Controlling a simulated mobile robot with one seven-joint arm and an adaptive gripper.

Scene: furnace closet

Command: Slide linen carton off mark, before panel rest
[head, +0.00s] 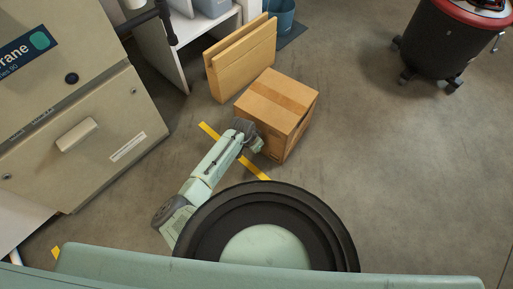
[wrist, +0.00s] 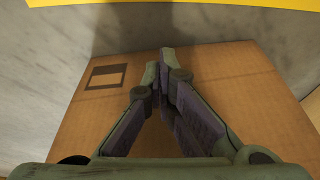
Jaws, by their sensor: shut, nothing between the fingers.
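A yellow floor strip (head: 253,168) runs diagonally just left of the carton, partly hidden under my arm. It also shows at the top of the wrist view (wrist: 240,3). My gripper (head: 258,144) is shut and empty at the carton's near left side. I cannot tell whether the fingertips (wrist: 165,58) touch it.
A beige furnace cabinet (head: 85,120) with a lower panel stands at left. A thin tan case or panel (head: 240,60) stands behind the carton. A white shelf (head: 165,55) and blue bucket (head: 281,14) are behind. A black wheeled drum (head: 440,45) is upper right. Floor right of the carton is clear.

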